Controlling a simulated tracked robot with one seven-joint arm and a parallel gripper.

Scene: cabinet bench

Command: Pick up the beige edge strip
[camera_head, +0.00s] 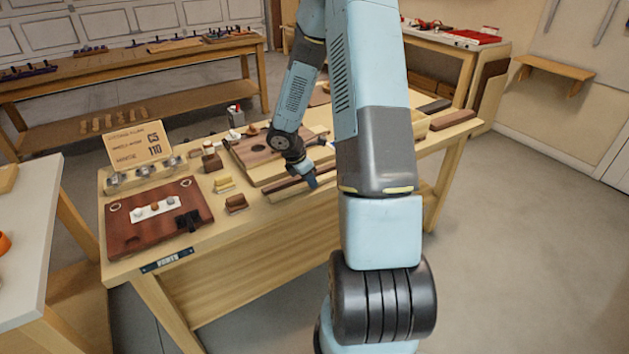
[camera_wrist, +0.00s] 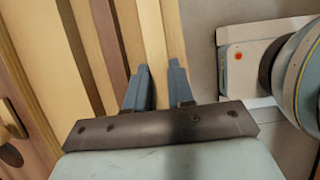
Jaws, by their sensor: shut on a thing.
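The beige edge strip (camera_wrist: 153,45) runs lengthwise up the wrist view, with its near part between my two fingers. My gripper (camera_wrist: 158,88) is shut on it, one finger on each side. In the head view my gripper (camera_head: 311,181) is low at the front edge of the bench, beside the brown strips. The strip is hard to make out there, as my arm covers part of that area. I cannot tell whether it is clear of the bench.
Brown strips (camera_wrist: 108,45) lie just left of the held strip. On the bench (camera_head: 215,262) are a reddish-brown board (camera_head: 150,228), small brown and yellow blocks, and a sign (camera_head: 139,144). Dark blocks (camera_head: 452,119) lie at the right end. Open floor (camera_head: 520,240) lies to the right.

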